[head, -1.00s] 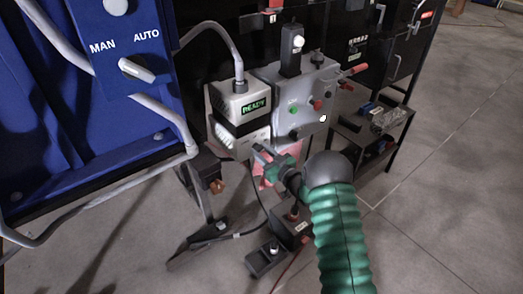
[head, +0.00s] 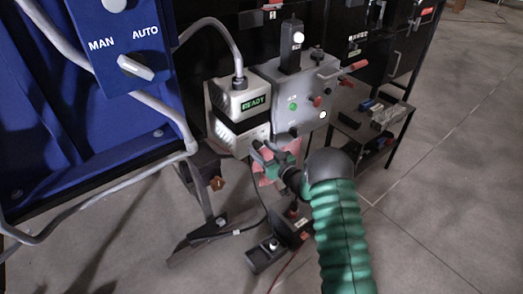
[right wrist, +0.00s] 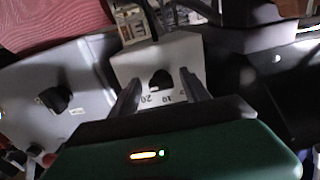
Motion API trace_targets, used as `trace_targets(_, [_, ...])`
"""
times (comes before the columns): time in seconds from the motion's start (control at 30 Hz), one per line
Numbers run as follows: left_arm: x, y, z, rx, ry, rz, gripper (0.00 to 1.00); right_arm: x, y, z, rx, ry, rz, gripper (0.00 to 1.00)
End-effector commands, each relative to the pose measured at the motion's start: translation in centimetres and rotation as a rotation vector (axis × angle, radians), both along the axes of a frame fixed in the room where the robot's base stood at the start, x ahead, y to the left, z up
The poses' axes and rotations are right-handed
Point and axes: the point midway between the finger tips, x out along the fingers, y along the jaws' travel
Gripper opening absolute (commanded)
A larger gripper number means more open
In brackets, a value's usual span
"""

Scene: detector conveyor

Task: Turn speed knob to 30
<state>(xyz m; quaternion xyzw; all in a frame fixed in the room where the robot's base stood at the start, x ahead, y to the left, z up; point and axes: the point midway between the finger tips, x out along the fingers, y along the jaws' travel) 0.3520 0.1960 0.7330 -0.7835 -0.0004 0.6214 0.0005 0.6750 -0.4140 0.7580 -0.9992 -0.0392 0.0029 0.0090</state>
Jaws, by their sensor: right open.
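The light grey unit (head: 240,98) with a green READY display (head: 257,104) stands in the middle of the head view. In the right wrist view a dark knob (right wrist: 161,80) sits on a pale face (right wrist: 185,52), with the numbers 20 and 10 printed near it. My right gripper (head: 265,150) is at the lower front of that unit. Its two fingers (right wrist: 160,90) are open and show on either side of the knob, apart from it. The knob is hidden in the head view, so its exact setting is unclear. My left gripper is not in view.
A grey control box (head: 305,92) with a green button and red and black controls stands right beside the unit. A blue cabinet (head: 65,130) with a MAN/AUTO switch (head: 135,67) is at the left. A black foot pedal (head: 266,255) lies on the floor below.

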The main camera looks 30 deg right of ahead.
Motion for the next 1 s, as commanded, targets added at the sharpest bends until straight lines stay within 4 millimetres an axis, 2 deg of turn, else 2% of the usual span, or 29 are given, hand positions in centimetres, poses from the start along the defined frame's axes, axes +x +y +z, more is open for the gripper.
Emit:
trace_targets(0.17, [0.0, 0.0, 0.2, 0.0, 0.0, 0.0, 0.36, -0.6, -0.1, 0.2, 0.0, -0.001, -0.001, 0.55])
trace_targets(0.27, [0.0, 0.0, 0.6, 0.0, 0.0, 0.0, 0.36, -2.2, -0.3, 0.3, 0.0, 0.0, -0.002, 0.55])
trace_targets(0.6, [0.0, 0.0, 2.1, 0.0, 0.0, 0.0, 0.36, -12.0, -1.1, 0.1, 0.003, 0.002, -0.005, 0.55])
trace_targets(0.73, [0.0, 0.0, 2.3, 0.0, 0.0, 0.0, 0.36, -14.8, -1.3, 0.0, 0.003, 0.002, -0.003, 0.55])
trace_targets(0.83, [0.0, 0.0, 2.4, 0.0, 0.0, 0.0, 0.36, -16.2, -1.4, -0.1, 0.002, 0.002, -0.002, 0.55])
trace_targets(1.0, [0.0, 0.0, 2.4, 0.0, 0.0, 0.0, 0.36, -16.8, -1.4, -0.1, 0.001, 0.0, 0.0, 0.55])
